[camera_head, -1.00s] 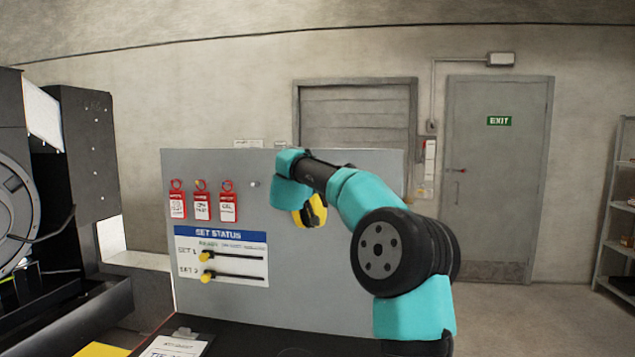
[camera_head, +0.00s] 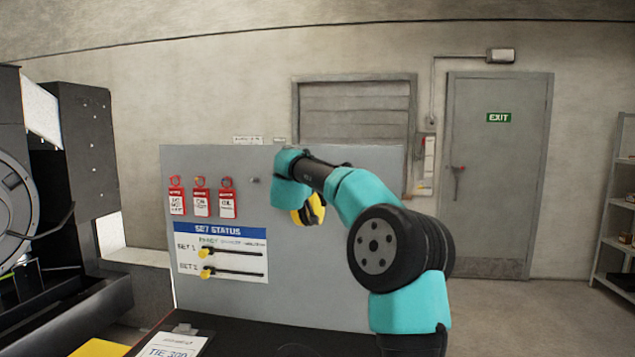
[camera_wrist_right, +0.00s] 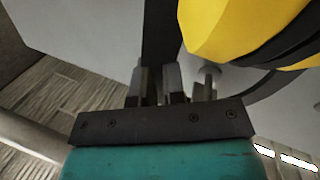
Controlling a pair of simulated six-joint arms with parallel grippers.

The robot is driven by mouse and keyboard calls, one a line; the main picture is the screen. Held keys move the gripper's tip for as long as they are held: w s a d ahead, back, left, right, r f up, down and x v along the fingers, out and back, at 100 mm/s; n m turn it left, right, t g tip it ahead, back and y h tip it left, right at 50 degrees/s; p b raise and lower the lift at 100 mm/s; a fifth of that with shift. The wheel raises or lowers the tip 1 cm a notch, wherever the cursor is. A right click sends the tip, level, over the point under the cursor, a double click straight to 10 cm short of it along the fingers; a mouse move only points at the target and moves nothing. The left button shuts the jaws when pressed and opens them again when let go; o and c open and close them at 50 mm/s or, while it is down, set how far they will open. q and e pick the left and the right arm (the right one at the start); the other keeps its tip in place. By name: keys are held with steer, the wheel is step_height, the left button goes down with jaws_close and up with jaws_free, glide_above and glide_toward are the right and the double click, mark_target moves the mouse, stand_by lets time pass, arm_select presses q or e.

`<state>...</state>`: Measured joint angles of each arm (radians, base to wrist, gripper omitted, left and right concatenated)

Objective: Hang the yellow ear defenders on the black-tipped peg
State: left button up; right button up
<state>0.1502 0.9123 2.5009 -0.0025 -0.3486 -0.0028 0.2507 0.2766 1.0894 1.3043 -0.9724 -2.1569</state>
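The yellow ear defenders (camera_head: 308,210) hang in front of the grey board, just below my right wrist, partly hidden by it. In the right wrist view, a yellow cup (camera_wrist_right: 225,28) with a black edge fills the upper right. The fingers of my right gripper (camera_wrist_right: 160,82) are close together on a dark band that runs up from them. In the head view the fingers are hidden behind my wrist. A small grey peg (camera_head: 253,180) stands on the board, left of my wrist. I cannot make out a black-tipped peg; my arm covers part of the board. My left gripper is out of view.
Red tags (camera_head: 200,198) hang on the board above a status panel (camera_head: 222,250) with yellow-knobbed sliders. A clipboard (camera_head: 172,342) lies on the dark bench in front. A dark machine (camera_head: 85,160) stands at the left. The board between the tags and my wrist is mostly clear.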

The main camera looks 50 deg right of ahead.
steer(key=o, duration=0.5)
steer(key=shift+s+d, duration=0.1)
steer(key=v, duration=1.7)
steer(key=shift+a, duration=0.2)
